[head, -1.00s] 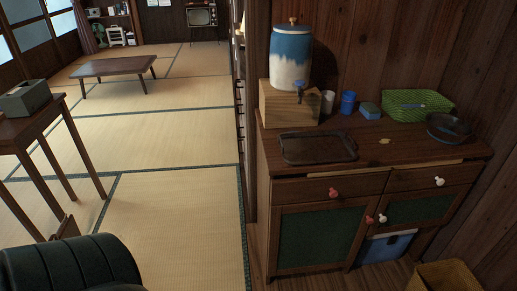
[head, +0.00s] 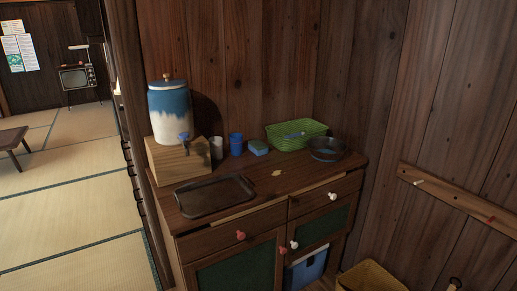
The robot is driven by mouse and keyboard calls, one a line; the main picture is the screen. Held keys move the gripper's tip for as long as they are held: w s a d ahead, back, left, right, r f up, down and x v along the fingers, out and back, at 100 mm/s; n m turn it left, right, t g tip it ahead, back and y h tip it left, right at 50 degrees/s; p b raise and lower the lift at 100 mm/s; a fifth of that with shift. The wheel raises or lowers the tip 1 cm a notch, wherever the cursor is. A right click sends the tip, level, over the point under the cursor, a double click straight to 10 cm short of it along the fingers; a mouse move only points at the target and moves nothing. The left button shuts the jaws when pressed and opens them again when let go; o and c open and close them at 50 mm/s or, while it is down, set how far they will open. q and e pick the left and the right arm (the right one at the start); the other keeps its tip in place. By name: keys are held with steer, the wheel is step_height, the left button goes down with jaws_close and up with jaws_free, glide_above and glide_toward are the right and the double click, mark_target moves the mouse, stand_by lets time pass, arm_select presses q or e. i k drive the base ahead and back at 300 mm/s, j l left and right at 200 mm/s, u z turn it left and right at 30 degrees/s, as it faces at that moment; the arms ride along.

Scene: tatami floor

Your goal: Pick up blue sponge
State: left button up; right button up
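The blue sponge (head: 258,148) is a small block with a greenish side, lying on top of the wooden cabinet (head: 290,178) near the wall. It sits between the blue cup (head: 236,144) and the green basket (head: 296,135), apart from the tray in front. Neither of my grippers shows in the head view.
A blue and white dispenser (head: 170,112) stands on a wooden box (head: 175,160) at the left. A dark tray (head: 215,196) lies at the front left, and a dark bowl (head: 327,149) stands at the right. A yellow bin (head: 372,277) is on the floor. Tatami floor is open at left.

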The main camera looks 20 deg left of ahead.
mark_target(257, 146)
steer(key=i+l+u, duration=0.15)
steer(key=i, duration=0.35)
steer(key=i+l+u, duration=0.15)
steer(key=i, duration=0.35)
steer(key=i+l+u, duration=0.15)
steer(key=i+l, duration=0.15)
steer(key=i, duration=0.2)
